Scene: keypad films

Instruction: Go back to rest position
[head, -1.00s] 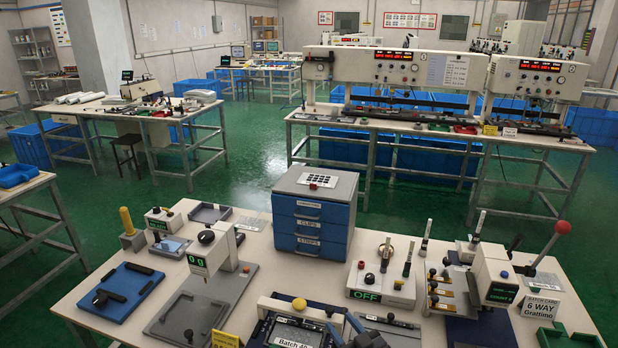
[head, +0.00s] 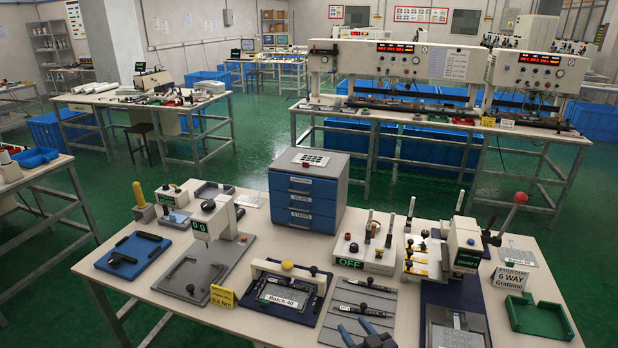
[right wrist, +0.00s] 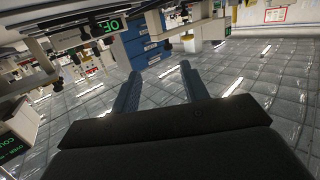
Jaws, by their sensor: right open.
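My right gripper (head: 354,327) shows at the bottom edge of the head view, in front of the grey slotted plate on the workbench (head: 262,326). Its two blue fingers are apart with nothing between them. In the right wrist view the gripper (right wrist: 160,78) is also open and empty, and the camera looks tilted across the room. Most of the right arm is out of the head view. My left gripper is not in view.
The bench holds a black frame fixture marked Batch 40 (head: 285,303), a blue drawer cabinet (head: 300,215), a box reading OFF (head: 352,256), a press (head: 462,245) and a green tray (head: 540,318). Green floor (head: 250,140) is clear behind.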

